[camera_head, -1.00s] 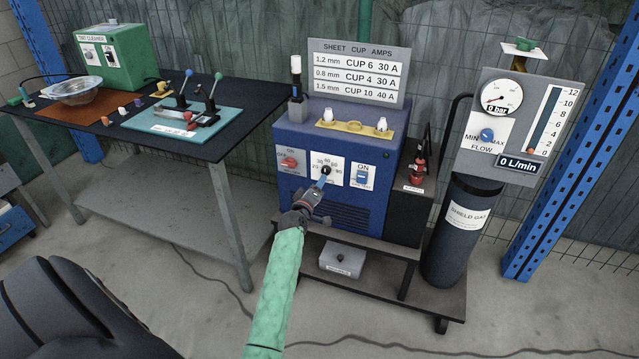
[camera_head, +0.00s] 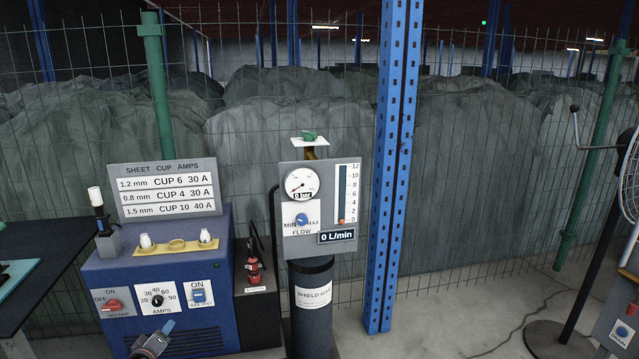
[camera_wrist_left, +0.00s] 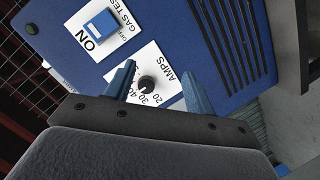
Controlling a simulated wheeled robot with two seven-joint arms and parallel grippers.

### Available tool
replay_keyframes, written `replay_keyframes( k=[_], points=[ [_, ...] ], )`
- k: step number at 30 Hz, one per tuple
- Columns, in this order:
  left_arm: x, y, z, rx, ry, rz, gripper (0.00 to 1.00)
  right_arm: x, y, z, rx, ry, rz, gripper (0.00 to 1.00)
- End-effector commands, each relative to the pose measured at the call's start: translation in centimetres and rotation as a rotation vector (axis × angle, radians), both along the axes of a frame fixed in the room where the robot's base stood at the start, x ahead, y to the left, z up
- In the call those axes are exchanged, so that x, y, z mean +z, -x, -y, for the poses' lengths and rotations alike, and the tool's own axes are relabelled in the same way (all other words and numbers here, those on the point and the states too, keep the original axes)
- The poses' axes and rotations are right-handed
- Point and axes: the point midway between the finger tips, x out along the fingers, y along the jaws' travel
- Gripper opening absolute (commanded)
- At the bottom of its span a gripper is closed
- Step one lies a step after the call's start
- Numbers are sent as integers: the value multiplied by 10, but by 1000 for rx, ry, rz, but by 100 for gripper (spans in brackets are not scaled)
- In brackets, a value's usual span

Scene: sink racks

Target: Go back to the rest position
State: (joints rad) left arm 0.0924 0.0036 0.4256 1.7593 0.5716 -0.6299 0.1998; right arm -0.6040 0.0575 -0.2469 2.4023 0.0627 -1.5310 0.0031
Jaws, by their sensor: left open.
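My left gripper (camera_head: 158,338) is at the bottom of the head view, in front of the blue welding machine (camera_head: 225,325). In the left wrist view my left gripper (camera_wrist_left: 157,90) is open, its two blue fingers apart. The black AMPS knob (camera_wrist_left: 147,83) shows between the fingers, and I cannot tell whether they touch it. The AMPS knob also shows in the head view (camera_head: 157,300), above the gripper. The blue gas test switch (camera_wrist_left: 101,26) is beside the dial plate. My right gripper is not in view.
The gas panel (camera_head: 327,237) stands on the shield gas cylinder (camera_head: 309,325), right of the machine. A blue post (camera_head: 392,170) and wire fence stand behind. A table edge (camera_head: 30,290) is at left. A fan stand (camera_head: 600,250) is at right. Floor between post and fan is clear.

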Motion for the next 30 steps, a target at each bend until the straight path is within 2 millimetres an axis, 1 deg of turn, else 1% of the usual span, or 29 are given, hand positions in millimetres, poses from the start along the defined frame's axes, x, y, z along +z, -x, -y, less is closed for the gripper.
replay_keyframes(
  k=[5, 7, 8, 11, 12, 14, 15, 17, 18, 20, 21, 23, 24, 27, 29, 30],
  points=[
    [20, 13, 48, -170, -157, -182, 54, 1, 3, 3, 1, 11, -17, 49],
    [30, 20, 71, -235, -224, -245, 54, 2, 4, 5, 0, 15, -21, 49],
    [34, 25, 80, -261, -252, -273, 54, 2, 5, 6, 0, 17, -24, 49],
    [39, 51, 116, -351, -347, -378, 54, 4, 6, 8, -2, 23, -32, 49],
    [39, 66, 131, -387, -386, -423, 54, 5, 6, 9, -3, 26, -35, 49],
    [38, 91, 154, -441, -441, -491, 54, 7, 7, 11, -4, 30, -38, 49],
    [36, 110, 169, -475, -476, -536, 54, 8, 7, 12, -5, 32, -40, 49],
    [32, 139, 190, -522, -520, -597, 54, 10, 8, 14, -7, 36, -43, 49],
    [29, 159, 204, -551, -544, -635, 54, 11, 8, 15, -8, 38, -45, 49],
    [26, 188, 222, -588, -576, -681, 54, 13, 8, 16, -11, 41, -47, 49],
    [23, 206, 233, -612, -592, -708, 54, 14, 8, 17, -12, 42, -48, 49],
    [19, 232, 248, -642, -611, -740, 54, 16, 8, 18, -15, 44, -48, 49],
    [17, 249, 258, -662, -620, -756, 54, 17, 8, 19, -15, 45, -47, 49],
    [12, 288, 281, -708, -638, -780, 54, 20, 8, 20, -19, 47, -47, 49],
    [9, 310, 294, -736, -642, -789, 54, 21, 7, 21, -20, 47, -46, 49],
    [5, 325, 302, -756, -643, -798, 54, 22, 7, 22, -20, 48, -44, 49]
  ],
)
